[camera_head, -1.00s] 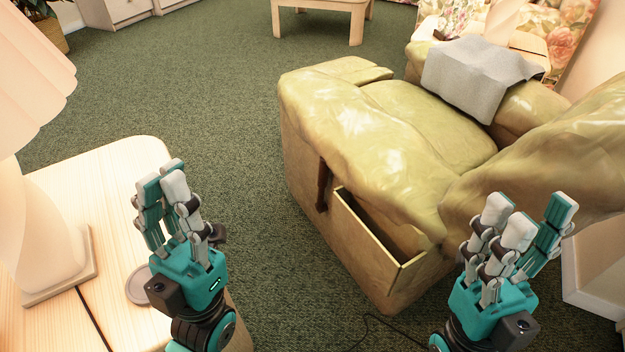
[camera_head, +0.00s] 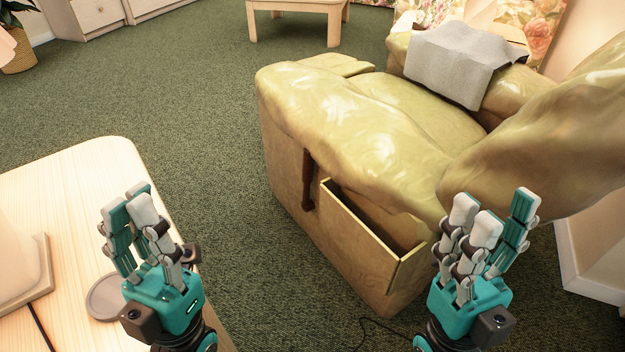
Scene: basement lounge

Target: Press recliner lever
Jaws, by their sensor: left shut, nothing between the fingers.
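The recliner (camera_head: 385,135) is a yellow-green padded armchair with its side panel facing me. A dark brown lever (camera_head: 307,182) stands upright against that panel, just left of an open side compartment (camera_head: 365,235). My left gripper (camera_head: 135,207) is shut and empty, fingers pointing up, over the side table's right part and well left of the lever. My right gripper (camera_head: 492,212) has its fingers spread and looks empty. It is in front of the chair's lower right part in the picture, right of the compartment. Neither gripper appears to touch the lever.
A pale wooden side table (camera_head: 70,185) with a lamp base (camera_head: 25,270) and a round grey coaster (camera_head: 103,297) stands at left. Green carpet (camera_head: 215,120) lies clear between table and recliner. A grey cloth (camera_head: 465,62) hangs over the far armrest. A cable (camera_head: 375,325) lies near the chair.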

